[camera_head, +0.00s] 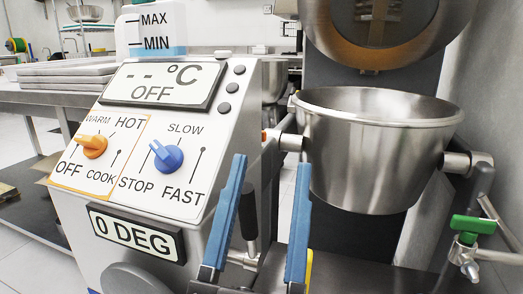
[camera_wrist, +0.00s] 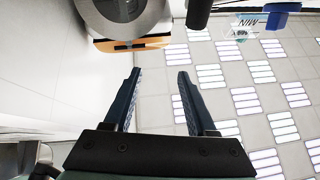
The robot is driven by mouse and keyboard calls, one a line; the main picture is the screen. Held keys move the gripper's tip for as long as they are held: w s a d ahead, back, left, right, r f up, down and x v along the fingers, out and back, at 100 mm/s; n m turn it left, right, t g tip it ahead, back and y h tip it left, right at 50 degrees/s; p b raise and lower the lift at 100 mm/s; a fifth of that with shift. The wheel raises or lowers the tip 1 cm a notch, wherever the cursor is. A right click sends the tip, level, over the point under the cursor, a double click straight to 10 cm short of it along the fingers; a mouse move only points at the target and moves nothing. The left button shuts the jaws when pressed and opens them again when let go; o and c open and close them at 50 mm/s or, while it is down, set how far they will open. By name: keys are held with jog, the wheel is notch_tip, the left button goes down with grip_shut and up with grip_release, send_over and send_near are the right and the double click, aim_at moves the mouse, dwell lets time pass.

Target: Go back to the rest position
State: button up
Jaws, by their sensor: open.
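My gripper (camera_head: 270,165) is open, its two blue fingers apart and upright in front of the mixer. In the wrist view my gripper (camera_wrist: 159,74) points at open space, with both fingers clear of any object. The white control panel (camera_head: 200,190) stands to the left of the fingers, and the steel bowl (camera_head: 372,160) is behind and to the right. From the head view I cannot tell the exact gap between fingers and mixer.
The panel has an orange knob (camera_head: 92,147) and a blue knob (camera_head: 167,156); its lower display reads 0 DEG. The round mixer head (camera_head: 380,25) is above the bowl. A green-handled valve (camera_head: 472,225) is at right. A steel table (camera_head: 40,97) with trays stands at left.

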notch_tip(320, 180, up, 65)
jog(key=s+n+t+y+p, duration=0.1)
jog(key=y+p, duration=0.4)
jog(key=p, duration=4.2)
jog(key=shift+s+a+f+n+t, duration=0.15)
jog(key=shift+n+t, duration=0.65)
jog(key=shift+n, duration=0.3)
jog(key=shift+c, duration=0.6)
jog(key=shift+s+f, duration=0.1)
